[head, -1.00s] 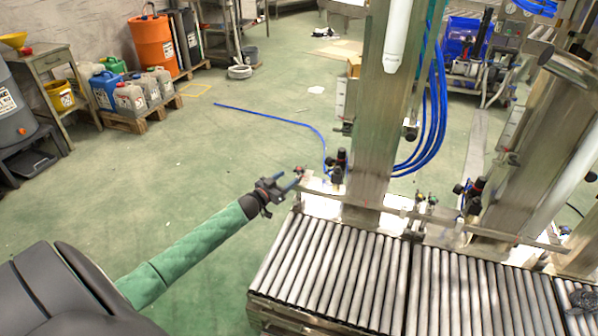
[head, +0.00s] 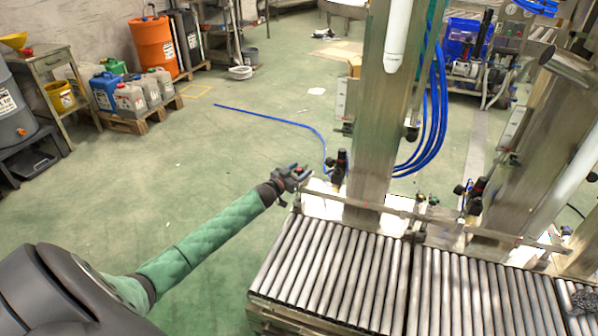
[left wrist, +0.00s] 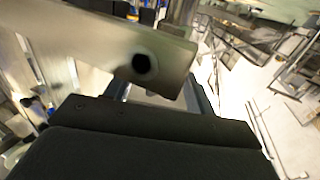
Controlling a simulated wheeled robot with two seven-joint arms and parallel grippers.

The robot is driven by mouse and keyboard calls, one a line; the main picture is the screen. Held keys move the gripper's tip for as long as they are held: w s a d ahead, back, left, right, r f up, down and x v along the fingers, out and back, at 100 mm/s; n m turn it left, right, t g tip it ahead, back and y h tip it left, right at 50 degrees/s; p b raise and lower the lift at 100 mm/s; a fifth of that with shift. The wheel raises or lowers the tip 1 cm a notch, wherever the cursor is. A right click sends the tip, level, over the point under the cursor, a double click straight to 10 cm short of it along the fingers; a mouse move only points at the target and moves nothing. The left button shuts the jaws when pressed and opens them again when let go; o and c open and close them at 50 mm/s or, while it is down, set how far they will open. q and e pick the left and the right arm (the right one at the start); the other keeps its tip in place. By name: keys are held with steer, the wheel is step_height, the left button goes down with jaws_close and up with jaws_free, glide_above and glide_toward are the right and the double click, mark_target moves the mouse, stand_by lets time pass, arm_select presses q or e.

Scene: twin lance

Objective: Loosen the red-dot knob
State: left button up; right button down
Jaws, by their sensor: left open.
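My left gripper (head: 298,174) is open at the near left end of the metal rail (head: 385,205) above the roller conveyor. A small red spot shows by its fingertips; I cannot tell whether it is the red-dot knob, which the gripper may partly hide. In the left wrist view, the open fingers (left wrist: 162,92) are by the end of a pale metal bar (left wrist: 95,42). A round black spot (left wrist: 143,66) shows on that bar, with no red dot visible on it. I cannot tell whether the fingers touch anything. My right gripper is not in view.
Black fittings (head: 339,167) stand on the rail beside the steel column (head: 378,120), with more fittings (head: 474,196) to the right. The roller conveyor (head: 330,270) lies in front. Blue hoses (head: 437,110) hang behind the column.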

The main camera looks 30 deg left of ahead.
arm_select(q)
steer(key=shift+c, duration=0.4)
steer(key=c, duration=0.7)
steer(key=shift+c, duration=1)
steer(key=shift+n+y, duration=0.3)
steer(key=shift+y, duration=0.2)
steer(key=shift+d+n+y+p, duration=0.1)
steer(key=shift+n+y+p, duration=0.4)
steer(key=shift+y, duration=0.4)
steer(key=shift+n+y, duration=0.9)
steer(key=shift+y, duration=0.4)
steer(key=shift+f+n+g+y+b, duration=0.1)
steer(key=shift+n+g+y+b, duration=0.2)
steer(key=shift+n+y+b, duration=0.7)
steer(key=shift+n+g+y, duration=0.4)
steer(key=shift+y, duration=0.7)
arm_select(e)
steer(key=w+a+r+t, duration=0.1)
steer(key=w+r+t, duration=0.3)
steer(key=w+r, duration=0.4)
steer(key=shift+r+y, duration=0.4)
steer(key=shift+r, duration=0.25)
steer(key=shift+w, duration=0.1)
